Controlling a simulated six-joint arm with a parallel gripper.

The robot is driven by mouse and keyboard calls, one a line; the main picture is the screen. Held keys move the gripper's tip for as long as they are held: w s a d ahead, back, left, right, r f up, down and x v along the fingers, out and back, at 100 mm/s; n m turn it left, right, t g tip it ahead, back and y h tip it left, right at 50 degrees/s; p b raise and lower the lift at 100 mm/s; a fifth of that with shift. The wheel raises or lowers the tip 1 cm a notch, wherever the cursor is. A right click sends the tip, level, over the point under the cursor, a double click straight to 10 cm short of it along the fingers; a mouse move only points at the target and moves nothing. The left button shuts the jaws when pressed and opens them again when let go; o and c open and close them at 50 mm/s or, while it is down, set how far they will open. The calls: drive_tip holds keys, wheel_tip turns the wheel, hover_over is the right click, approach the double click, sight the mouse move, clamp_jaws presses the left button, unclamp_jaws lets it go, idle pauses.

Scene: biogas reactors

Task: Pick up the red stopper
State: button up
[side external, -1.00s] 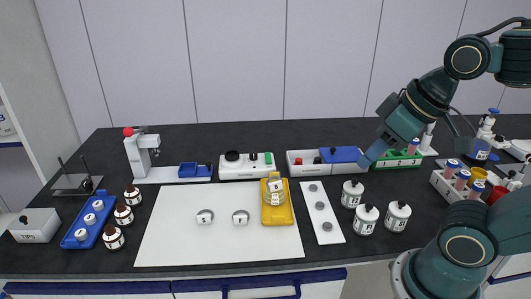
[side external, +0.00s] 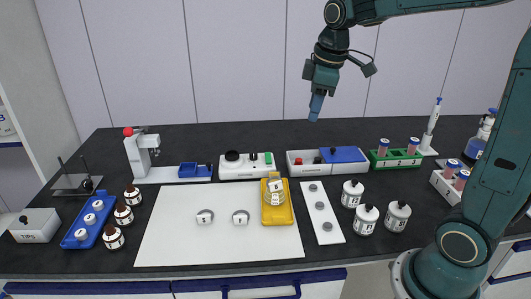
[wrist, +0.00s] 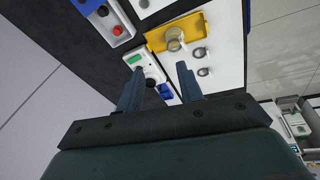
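The small red stopper (side external: 298,161) sits in the left part of a white tray (side external: 307,172), beside a dark stopper (side external: 317,160). The red stopper also shows at the upper left of the wrist view (wrist: 117,30), with the dark stopper (wrist: 102,11) near it. A blue lid (side external: 342,154) covers the tray's right part. My gripper (side external: 315,116) points down, high above the back of the bench, above and slightly right of the stopper in the side view. In the wrist view my gripper (wrist: 160,70) has its fingers apart with nothing between them.
A white device with a green switch (side external: 246,166) stands left of the tray. A green rack (side external: 396,159) with tubes stands to its right. In front are a yellow tray (side external: 278,215) holding a glass jar, a white strip (side external: 323,213) and several white bottles (side external: 365,218).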

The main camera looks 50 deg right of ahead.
drive_tip(key=w+d+f+n+g, duration=0.1)
drive_tip(key=w+d+f+n, duration=0.2)
drive_tip(key=w+d+f, duration=0.3)
drive_tip(key=n+g, duration=0.2)
drive_tip(key=n, duration=0.1)
hover_over(299, 159)
wheel_tip(299, 159, down, 8)
drive_tip(key=shift+d+r+y, duration=0.1)
drive_tip(key=shift+r+y, duration=0.05)
drive_tip(key=shift+y, duration=0.15)
drive_tip(key=shift+f, duration=4.25)
drive_tip(key=shift+f, duration=2.6)
